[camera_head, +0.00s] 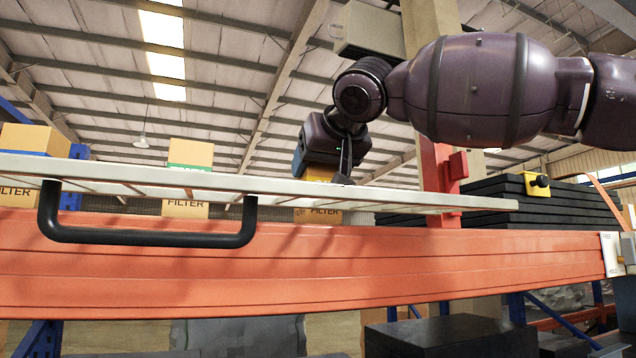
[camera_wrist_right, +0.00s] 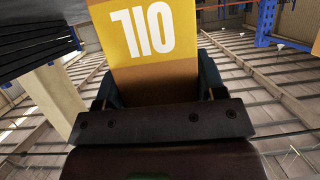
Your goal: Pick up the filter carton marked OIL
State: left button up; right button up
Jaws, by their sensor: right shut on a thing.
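My right gripper (camera_head: 325,165) reaches down behind the pale slatted panel (camera_head: 400,198) and is shut on the carton marked OIL. The carton's yellow band (camera_head: 320,173) shows between the fingers, and its brown lower part marked FILTER shows below the panel. In the right wrist view the carton (camera_wrist_right: 150,38) sits between the dark fingers, with OIL in white on a yellow face, seen upside down. The carton's bottom is hidden by the orange beam, so I cannot tell whether it touches a surface. My left gripper is out of view.
A carton with a blue band (camera_head: 38,138) and one with a green band (camera_head: 190,153) stand to the left. A stack of black slabs (camera_head: 560,205) stands at right.

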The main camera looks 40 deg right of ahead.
notch_tip(320, 180, up, 9)
jog(key=shift+a, duration=0.1)
jog(key=shift+r, duration=0.45)
